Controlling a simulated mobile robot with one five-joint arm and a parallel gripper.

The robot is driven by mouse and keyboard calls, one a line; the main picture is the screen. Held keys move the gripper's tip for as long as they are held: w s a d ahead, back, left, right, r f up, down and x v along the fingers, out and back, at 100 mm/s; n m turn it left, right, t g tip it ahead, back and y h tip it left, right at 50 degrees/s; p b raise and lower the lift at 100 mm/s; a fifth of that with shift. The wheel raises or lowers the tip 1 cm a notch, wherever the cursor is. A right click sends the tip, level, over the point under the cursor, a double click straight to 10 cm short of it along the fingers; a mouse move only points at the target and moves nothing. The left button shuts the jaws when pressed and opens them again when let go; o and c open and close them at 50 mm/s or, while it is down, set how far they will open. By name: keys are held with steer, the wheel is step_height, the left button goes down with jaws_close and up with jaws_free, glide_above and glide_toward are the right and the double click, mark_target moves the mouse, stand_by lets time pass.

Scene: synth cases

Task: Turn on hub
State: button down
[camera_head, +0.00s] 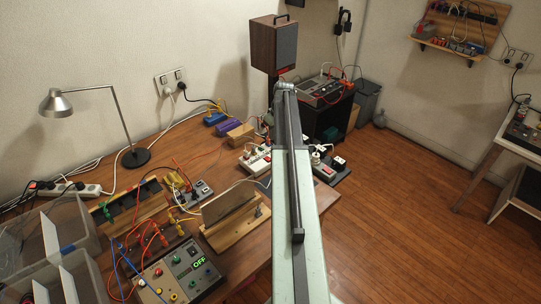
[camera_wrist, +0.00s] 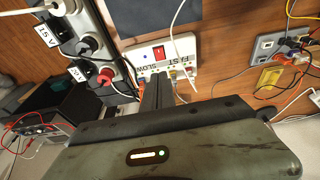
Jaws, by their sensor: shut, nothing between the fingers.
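A white hub (camera_wrist: 180,62) shows in the wrist view, with FAST and SLOW labels, a red rocker switch (camera_wrist: 158,53) and cables plugged along its edge. In the head view, a white box (camera_head: 252,163) that looks like it sits on the bench just left of my arm. My gripper (camera_wrist: 158,88) is shut and empty; in the wrist view its dark fingers overlap the hub's lower edge, below the red switch. I cannot tell whether they touch it. My arm hides the fingertips in the head view. The switch's position is not clear.
A grey socket box (camera_wrist: 270,44) with loose cables is on the other side. A wooden stand (camera_head: 232,210) and a lamp (camera_head: 115,125) stand on the bench.

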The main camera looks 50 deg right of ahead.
mark_target(269, 159)
steer(key=shift+f, duration=0.1)
steer(key=b+x, duration=0.4)
steer(key=s+b+x, duration=0.1)
steer(key=b+x, duration=0.8)
steer(key=shift+s+f+b, duration=0.1)
steer(key=shift+f+b, duration=0.2)
steer(key=shift+f, duration=0.3)
steer(key=shift+r, duration=0.15)
